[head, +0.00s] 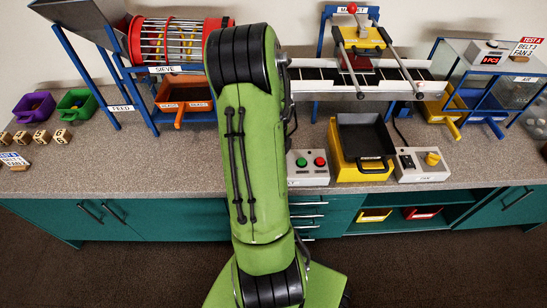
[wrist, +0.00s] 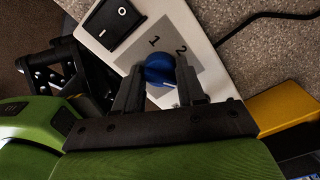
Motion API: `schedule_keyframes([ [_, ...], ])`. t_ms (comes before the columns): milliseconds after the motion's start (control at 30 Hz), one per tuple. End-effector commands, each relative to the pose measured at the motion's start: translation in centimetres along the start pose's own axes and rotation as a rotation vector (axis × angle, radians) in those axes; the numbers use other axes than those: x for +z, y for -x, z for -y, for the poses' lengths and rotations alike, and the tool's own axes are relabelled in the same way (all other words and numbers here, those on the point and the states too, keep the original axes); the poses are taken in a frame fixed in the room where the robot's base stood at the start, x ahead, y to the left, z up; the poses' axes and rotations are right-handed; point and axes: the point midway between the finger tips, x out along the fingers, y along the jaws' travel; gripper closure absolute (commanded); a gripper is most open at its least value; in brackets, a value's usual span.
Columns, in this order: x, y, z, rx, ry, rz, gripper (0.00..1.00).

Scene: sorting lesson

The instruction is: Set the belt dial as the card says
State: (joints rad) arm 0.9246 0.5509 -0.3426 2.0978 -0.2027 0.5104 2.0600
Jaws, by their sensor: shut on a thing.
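The blue belt dial (wrist: 158,68) sits on a grey plate on a white control box (wrist: 208,62) in the wrist view. The numerals 1 and 2 show beyond it; any further numeral is hidden. My gripper (wrist: 159,72) is shut on the dial, one finger on each side. A pale line shows on the dial's near side, but its exact setting is unclear. In the head view my arm hides the gripper and the dial.
A black rocker switch (wrist: 113,22) is beside the dial. A box with red and green buttons (head: 308,167), a yellow bin with a black tray (head: 362,150) and a fan box with a yellow dial (head: 432,158) stand along the counter. The sieve (head: 170,42) is at the back left.

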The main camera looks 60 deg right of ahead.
Motion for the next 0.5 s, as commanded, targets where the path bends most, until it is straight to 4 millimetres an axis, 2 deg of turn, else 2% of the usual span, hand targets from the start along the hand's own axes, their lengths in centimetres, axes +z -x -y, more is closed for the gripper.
schedule_keyframes([
  [500, 0.00, -0.05, -0.04, 0.001, -0.032, 0.000, 0.91],
])
